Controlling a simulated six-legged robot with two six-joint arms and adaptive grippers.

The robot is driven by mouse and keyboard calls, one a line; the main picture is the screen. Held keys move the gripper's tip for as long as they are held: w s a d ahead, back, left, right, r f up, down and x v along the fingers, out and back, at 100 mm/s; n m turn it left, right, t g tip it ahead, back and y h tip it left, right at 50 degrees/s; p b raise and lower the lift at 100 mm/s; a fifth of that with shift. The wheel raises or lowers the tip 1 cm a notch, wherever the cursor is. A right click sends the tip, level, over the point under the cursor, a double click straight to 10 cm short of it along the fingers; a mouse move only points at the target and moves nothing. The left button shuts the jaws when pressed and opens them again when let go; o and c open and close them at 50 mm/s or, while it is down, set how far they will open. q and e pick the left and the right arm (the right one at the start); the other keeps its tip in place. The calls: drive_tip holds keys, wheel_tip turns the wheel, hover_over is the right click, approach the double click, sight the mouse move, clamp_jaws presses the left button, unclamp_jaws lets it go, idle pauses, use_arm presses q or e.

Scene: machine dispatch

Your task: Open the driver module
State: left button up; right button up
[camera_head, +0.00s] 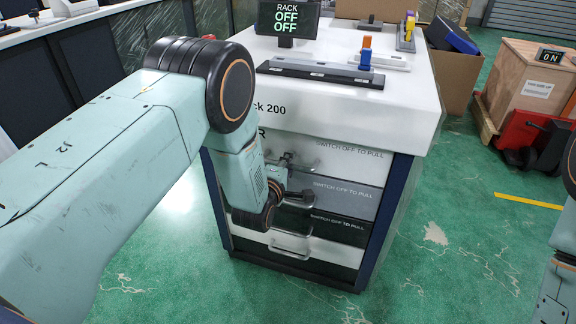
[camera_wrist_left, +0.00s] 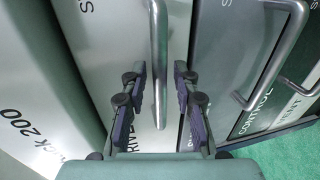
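The driver module is the light-grey top drawer of the white rack cabinet; its front (camera_head: 330,157) is partly hidden by my left arm in the head view. In the left wrist view, its lettered front (camera_wrist_left: 135,45) carries a vertical-looking metal bar handle (camera_wrist_left: 160,65). My left gripper (camera_wrist_left: 158,105) is open, with one dark finger on each side of the handle's end and gaps visible. In the head view my left gripper (camera_head: 287,178) is close to the drawer fronts. My right gripper is not in view; only part of that arm shows at the right edge.
Darker drawers (camera_head: 345,196) with handles lie below. A display (camera_head: 287,18) on the cabinet top reads RACK OFF OFF. A dark strip (camera_head: 318,73) and a blue and orange piece (camera_head: 366,55) sit there. A wooden crate (camera_head: 530,85) stands right; green floor in front is clear.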

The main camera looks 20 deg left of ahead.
use_arm(q)
clamp_jaws()
idle(0.7)
